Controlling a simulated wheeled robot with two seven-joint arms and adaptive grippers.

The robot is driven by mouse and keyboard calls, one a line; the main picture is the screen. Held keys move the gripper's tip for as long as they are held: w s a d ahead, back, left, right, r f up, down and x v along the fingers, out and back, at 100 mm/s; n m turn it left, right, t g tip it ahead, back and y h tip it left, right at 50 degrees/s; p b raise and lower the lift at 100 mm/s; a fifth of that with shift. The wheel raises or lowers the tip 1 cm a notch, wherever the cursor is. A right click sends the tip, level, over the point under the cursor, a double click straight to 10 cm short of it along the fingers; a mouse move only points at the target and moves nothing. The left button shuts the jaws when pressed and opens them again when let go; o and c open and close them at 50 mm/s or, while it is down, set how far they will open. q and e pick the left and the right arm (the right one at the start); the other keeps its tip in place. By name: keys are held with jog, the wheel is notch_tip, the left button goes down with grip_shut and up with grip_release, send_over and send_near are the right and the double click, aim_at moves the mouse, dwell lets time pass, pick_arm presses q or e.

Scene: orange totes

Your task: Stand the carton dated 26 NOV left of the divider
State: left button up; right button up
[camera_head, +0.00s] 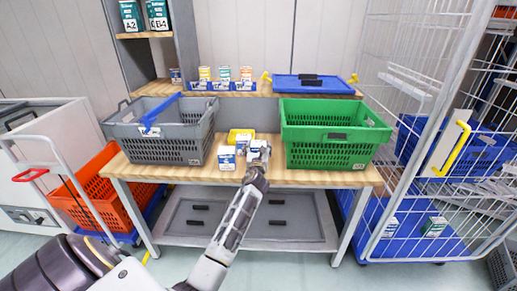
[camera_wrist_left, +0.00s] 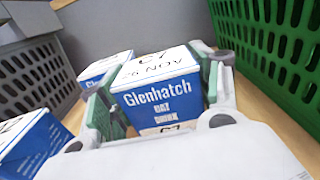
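My left gripper (camera_head: 258,152) is over the table between two totes, its fingers on either side of a white-and-blue Glenhatch oat carton (camera_wrist_left: 160,95). Its top print, upside down in the left wrist view, shows C7 and what looks like NOV; the day is hard to read. I cannot tell whether the fingers press on it. Another similar carton (camera_head: 227,158) stands left of the gripper; a third (camera_wrist_left: 105,68) shows behind in the wrist view. A blue divider (camera_head: 160,108) with a tag crosses the grey tote (camera_head: 165,150) at left. My right gripper is out of view.
A green tote (camera_head: 335,155) stands close on the right of the gripper. A yellow tray (camera_head: 240,133) lies behind the cartons. Several cartons stand in blue holders on the rear shelf. A wire cage trolley (camera_head: 425,110) is at right, an orange tote (camera_head: 105,195) at lower left.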

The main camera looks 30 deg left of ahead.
pick_arm(q)
jog(key=o, duration=0.3)
jog(key=shift+o, duration=0.2)
jog(key=shift+r, duration=0.15)
jog(key=shift+p+v, duration=0.35)
jog(key=shift+v, duration=2.1)
jog(key=shift+p+v, duration=0.65)
jog(key=shift+v, duration=2.6)
jog(key=shift+s+d, duration=0.1)
jog(key=shift+s, duration=0.2)
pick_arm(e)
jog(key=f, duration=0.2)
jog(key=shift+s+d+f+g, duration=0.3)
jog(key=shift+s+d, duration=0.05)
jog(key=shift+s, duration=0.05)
pick_arm(q)
jog(key=shift+c, duration=0.3)
